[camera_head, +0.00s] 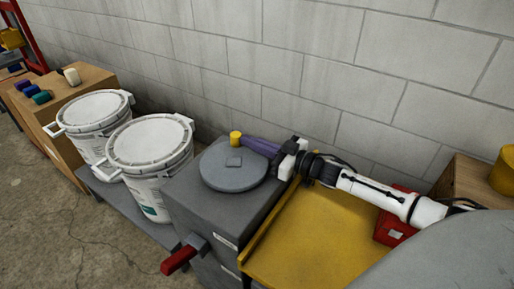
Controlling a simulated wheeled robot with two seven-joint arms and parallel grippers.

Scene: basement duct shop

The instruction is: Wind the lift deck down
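A grey cabinet (190,200) stands in the middle with a round grey wheel (220,178) flat on top. A yellow knob (236,138) stands at the wheel's far edge. My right gripper (277,157) reaches in from the right, just beyond the wheel's right edge. A purple bar (260,146) runs from the gripper to beside the knob; I cannot tell whether it is held or whether it touches the knob. The finger gap is unclear. A low grey deck (158,233) adjoins the cabinet on the left and carries two white lidded buckets (150,142) (95,109). My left gripper is out of view.
A red-gripped handle (178,260) juts from the cabinet's front. A block wall (300,70) closes the back.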

